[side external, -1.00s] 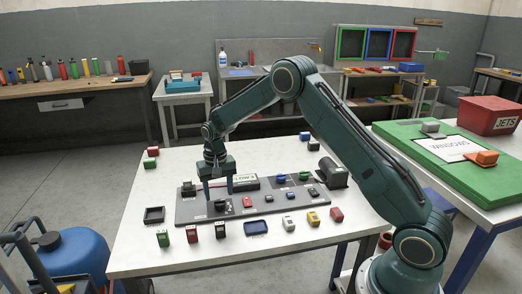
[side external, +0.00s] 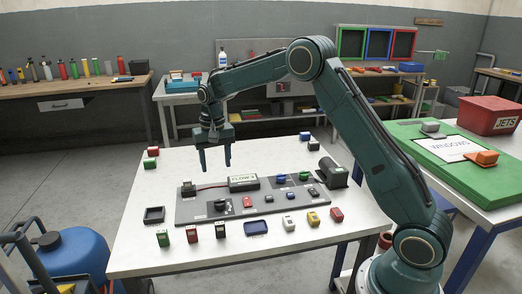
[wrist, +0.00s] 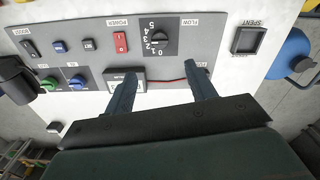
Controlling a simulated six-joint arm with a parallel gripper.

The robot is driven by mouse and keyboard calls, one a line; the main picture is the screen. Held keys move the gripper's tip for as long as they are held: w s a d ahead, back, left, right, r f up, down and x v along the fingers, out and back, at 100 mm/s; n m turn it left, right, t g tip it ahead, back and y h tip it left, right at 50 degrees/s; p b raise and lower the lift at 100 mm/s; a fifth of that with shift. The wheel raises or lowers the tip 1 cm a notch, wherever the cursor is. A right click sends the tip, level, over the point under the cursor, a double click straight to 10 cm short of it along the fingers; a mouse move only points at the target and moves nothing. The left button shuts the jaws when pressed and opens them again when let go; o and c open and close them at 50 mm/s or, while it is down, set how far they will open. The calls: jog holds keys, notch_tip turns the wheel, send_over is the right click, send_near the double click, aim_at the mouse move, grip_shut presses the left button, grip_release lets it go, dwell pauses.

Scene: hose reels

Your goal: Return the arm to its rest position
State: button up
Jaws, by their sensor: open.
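My gripper (side external: 215,168) is raised above the grey control panel (side external: 265,211) on the white table, with its two fingers pointing down. The fingers are apart with nothing between them. In the wrist view my gripper (wrist: 160,85) also shows open and empty, over the panel with its FLOW dial (wrist: 157,40). The dial (side external: 220,205) sits on the panel's left part in the side view. The fingers are clear of the panel and touch nothing.
Several small coloured blocks, such as a green one (side external: 163,238), line the front. A square tray marked SPENT (wrist: 249,41) lies beside the panel. Air around my gripper is free.

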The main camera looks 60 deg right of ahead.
jog(key=s+a+r+n+t, duration=0.1)
jog(key=s+a+r+n, duration=0.15)
jog(key=s+r, duration=0.6)
jog(key=s+a+r+n+t, duration=0.1)
jog(key=s+a+r+t, duration=0.15)
jog(key=s+r, duration=0.55)
jog(key=s+a+f+n+t, duration=0.1)
jog(key=s, duration=0.9)
jog(key=s+a+f+n+t, duration=0.1)
jog(key=s+a+f+n, duration=0.1)
jog(key=s, duration=0.7)
jog(key=shift+s, duration=0.4)
